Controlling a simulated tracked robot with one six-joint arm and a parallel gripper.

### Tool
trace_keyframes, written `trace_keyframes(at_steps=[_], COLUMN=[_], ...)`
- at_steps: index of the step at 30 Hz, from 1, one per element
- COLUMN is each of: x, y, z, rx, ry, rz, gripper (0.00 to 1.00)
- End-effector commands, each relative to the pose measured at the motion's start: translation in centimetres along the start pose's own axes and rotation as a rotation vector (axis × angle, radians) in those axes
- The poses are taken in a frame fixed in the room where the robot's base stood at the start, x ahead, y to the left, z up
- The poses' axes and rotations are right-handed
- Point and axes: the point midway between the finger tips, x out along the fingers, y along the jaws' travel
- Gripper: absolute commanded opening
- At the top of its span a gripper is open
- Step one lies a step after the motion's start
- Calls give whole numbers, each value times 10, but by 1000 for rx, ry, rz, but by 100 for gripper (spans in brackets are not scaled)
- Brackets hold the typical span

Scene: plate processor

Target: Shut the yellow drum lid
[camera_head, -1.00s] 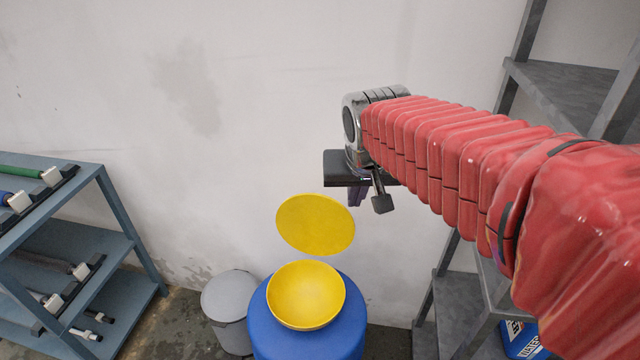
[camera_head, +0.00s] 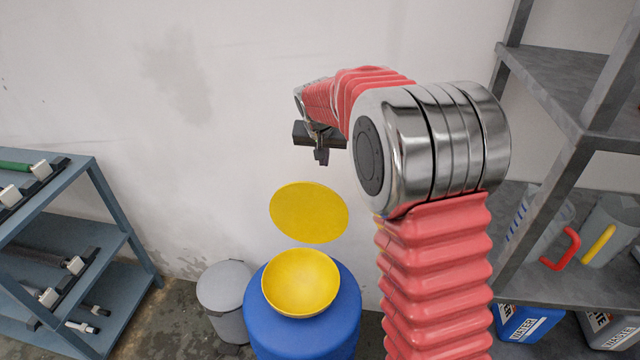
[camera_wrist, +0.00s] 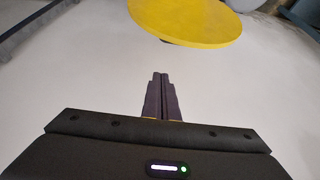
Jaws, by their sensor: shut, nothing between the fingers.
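The yellow drum lid (camera_head: 309,212) stands raised, tilted up behind the yellow bowl-shaped funnel (camera_head: 301,284) on top of the blue drum (camera_head: 344,333). The lid is apart from the funnel's opening, so the funnel is open. My gripper (camera_head: 321,158) is above the lid and slightly to its right, near the wall. In the wrist view my gripper (camera_wrist: 161,78) has its two dark fingers together, with nothing between them. The yellow lid (camera_wrist: 186,18) shows at the top of the wrist view, beyond the fingertips and not touching them.
A grey bin (camera_head: 226,287) stands left of the drum. A blue shelf (camera_head: 75,240) with tools is at the left. The wall (camera_head: 200,100) is close behind the lid.

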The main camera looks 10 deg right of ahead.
Motion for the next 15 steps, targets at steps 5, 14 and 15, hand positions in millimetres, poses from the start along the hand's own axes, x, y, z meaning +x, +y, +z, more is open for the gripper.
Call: trace_keyframes(at_steps=[5, 14, 15], x=[20, 21, 21], y=[-6, -6, -6], z=[-7, -7, -7], rx=[13, 15, 15], ry=[1, 2, 2], rz=[6, 6, 6], gripper=[0, 0, 0])
